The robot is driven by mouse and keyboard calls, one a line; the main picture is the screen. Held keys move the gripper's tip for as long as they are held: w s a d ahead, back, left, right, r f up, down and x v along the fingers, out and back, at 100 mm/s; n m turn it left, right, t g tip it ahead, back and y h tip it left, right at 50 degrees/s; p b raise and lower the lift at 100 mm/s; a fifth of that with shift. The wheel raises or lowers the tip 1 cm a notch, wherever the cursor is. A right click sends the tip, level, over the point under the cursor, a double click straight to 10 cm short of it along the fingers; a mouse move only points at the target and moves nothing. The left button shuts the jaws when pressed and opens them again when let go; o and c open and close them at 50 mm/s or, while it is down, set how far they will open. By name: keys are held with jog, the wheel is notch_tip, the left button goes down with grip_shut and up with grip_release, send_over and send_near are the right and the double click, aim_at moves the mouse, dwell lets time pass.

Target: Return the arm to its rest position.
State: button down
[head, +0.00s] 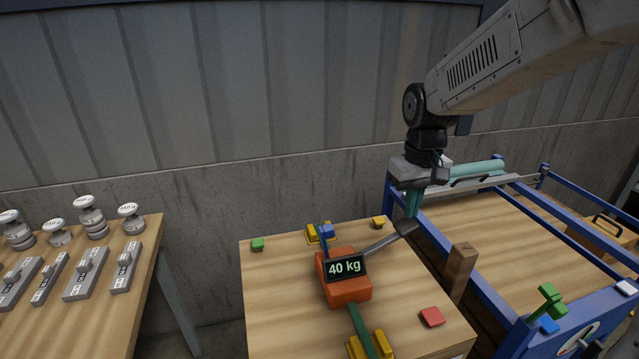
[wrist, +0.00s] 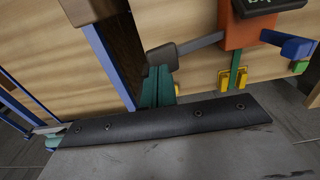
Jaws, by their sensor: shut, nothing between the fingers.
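My gripper (head: 414,203) hangs below my raised arm, over the right edge of the middle wooden table. Its teal fingers are together with nothing between them. In the wrist view the shut fingers (wrist: 157,88) are beside the dark grey end pad of a lever (wrist: 165,56). In the head view this lever (head: 380,242) reaches from an orange box (head: 345,290) toward my fingertips. I cannot tell whether the fingers touch the pad. The box carries a black display (head: 345,268) reading 40 kg.
A blue-framed wooden bed (head: 445,240) is close on the right, with a brown post (head: 460,265) near the table edge. A teal cylinder (head: 478,169) is behind the gripper. Several grey weights (head: 90,215) stand on the left table (head: 140,300). A wall (head: 250,180) is behind.

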jog(key=s+d+r+m, duration=0.1)
jog(key=s+r, duration=0.2)
jog(key=s, duration=1)
jog(key=s+d+r+m+t, duration=0.1)
jog(key=s+d+r, duration=0.1)
jog(key=s, duration=1.2)
jog(key=shift+r, duration=0.9)
